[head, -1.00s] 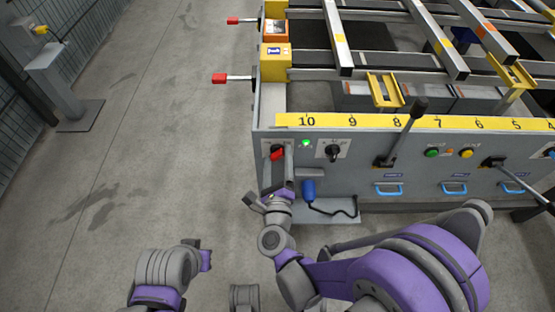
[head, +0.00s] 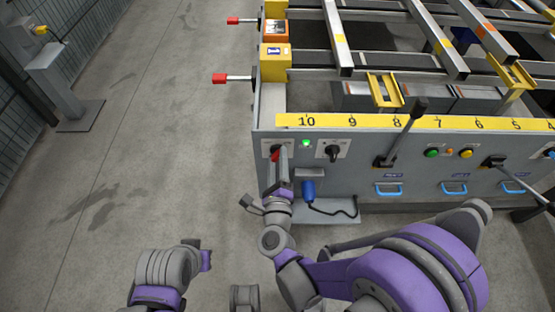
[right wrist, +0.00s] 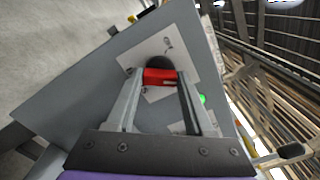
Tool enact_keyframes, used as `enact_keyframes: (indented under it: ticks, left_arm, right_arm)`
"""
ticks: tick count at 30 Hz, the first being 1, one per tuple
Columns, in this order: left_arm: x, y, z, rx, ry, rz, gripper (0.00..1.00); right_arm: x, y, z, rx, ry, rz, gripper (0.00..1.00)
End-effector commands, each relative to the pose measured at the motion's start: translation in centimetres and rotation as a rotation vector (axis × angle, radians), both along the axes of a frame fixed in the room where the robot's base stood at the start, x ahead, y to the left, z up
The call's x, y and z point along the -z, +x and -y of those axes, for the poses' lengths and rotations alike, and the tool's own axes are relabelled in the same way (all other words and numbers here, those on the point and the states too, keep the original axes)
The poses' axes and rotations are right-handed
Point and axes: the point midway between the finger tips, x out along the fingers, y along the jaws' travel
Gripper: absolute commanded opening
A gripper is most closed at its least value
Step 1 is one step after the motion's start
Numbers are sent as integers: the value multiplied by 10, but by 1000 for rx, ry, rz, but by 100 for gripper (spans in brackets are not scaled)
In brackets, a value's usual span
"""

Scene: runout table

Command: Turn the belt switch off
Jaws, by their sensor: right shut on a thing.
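The red switch handle (head: 275,154) sits on a pale plate at the left end of the grey front panel. My right gripper (head: 280,163) reaches up to it from below and partly covers it in the head view. In the right wrist view, the red handle (right wrist: 160,77) lies between the two fingertips, in front of a dark round base, and the gripper (right wrist: 158,82) is shut on it. The handle's exact angle is hard to tell. A green lamp (head: 305,143) beside the switch is lit. My left gripper is not in view.
A black rotary knob (head: 333,152) is right of the lamp. A black-knobbed lever (head: 408,125) stands farther right.

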Motion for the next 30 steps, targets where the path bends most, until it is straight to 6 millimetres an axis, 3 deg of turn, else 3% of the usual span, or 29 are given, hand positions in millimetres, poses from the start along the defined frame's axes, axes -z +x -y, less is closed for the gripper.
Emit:
enact_keyframes:
  ticks: [30]
  left_arm:
    - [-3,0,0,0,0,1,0]
  right_arm:
    - [0,0,0,0,-954,0,0]
